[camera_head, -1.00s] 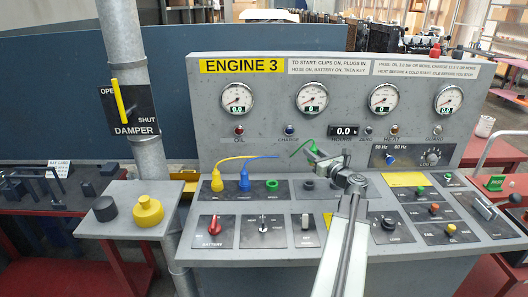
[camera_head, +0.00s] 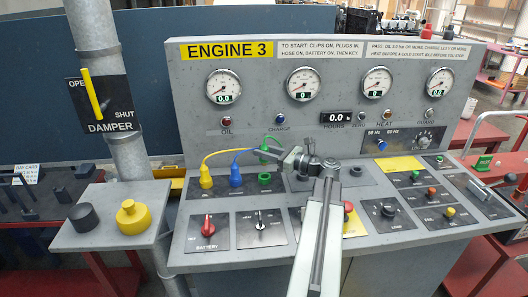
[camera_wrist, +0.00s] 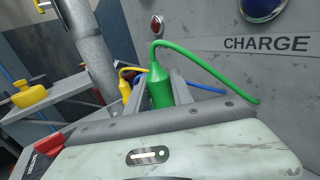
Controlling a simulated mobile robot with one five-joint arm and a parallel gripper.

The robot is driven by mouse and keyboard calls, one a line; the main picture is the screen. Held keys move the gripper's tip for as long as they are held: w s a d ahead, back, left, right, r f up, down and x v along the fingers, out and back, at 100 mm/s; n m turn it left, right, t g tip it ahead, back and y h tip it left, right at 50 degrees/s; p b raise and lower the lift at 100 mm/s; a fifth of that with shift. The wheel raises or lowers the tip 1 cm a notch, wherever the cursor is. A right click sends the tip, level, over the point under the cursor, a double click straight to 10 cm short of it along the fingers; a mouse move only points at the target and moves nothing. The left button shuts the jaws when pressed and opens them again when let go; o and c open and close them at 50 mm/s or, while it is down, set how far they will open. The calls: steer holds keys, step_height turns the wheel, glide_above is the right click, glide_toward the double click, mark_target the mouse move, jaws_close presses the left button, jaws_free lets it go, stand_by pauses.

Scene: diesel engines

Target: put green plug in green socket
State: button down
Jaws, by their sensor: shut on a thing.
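The green plug (camera_wrist: 160,85) stands upright between my two grey fingers in the wrist view, its cable looping over to the right. My gripper (camera_head: 272,154) is shut on it. In the head view the jaws are above the green socket (camera_head: 264,180), with a green piece of plug or cable (camera_head: 264,151) at their tip. The green socket is on the black panel strip, right of the blue plug. The plug's lower end is hidden, so I cannot tell whether it touches the socket.
The yellow plug (camera_head: 206,177) and blue plug (camera_head: 236,178) stand in the sockets to the left, with cables arching close to my gripper. The gauge panel (camera_head: 330,95) rises behind. A red battery switch (camera_head: 208,226) is in front.

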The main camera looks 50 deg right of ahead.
mark_target(264, 165)
steer(key=shift+f+b, duration=3.15)
steer(key=shift+f, duration=0.3)
steer(key=c, duration=1)
jaws_free()
steer(key=shift+c, duration=0.2)
